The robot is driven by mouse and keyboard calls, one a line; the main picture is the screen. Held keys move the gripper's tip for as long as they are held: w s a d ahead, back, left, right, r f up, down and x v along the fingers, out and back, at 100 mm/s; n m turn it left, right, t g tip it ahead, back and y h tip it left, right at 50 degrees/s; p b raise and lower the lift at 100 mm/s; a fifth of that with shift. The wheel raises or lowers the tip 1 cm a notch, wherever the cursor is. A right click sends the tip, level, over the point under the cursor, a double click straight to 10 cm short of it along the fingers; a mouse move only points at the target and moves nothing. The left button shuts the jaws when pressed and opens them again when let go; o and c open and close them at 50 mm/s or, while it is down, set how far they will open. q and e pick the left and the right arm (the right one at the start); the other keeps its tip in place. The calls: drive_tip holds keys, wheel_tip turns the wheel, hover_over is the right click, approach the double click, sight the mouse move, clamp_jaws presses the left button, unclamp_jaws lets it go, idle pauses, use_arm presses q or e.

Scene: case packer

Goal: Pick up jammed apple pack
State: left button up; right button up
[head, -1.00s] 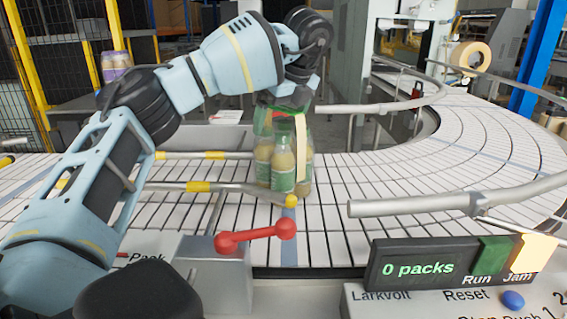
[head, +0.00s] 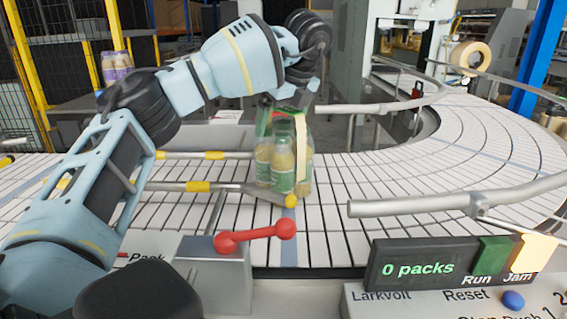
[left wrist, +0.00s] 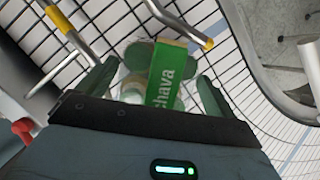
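The apple pack (head: 283,172) is a cluster of bottles with pale yellow-brown contents and green labels. It stands upright on the white slatted conveyor, at the end of the yellow-tipped guide rail. My left gripper (head: 285,116) reaches down over its top. In the left wrist view, the pack's green band (left wrist: 166,75) with white lettering lies between the two dark green fingers of my left gripper (left wrist: 158,88). The fingers are apart, one each side of the pack, with a small gap on the right; contact on the left is unclear. My right gripper is not in view.
Guide rails with yellow bands (head: 205,187) run left of the pack. A red lever (head: 255,236) stands in front, a grey rail (head: 430,204) at the right. The display (head: 440,264) reads "0 packs". The conveyor (head: 455,135) is clear to the right.

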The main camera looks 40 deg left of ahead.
use_arm(q)
drive_tip(key=c, duration=1.5)
drive_tip(key=shift+r, duration=0.15)
drive_tip(key=shift+c, duration=0.4)
wheel_tip(320, 180, up, 18)
drive_tip(key=shift+r, duration=0.25)
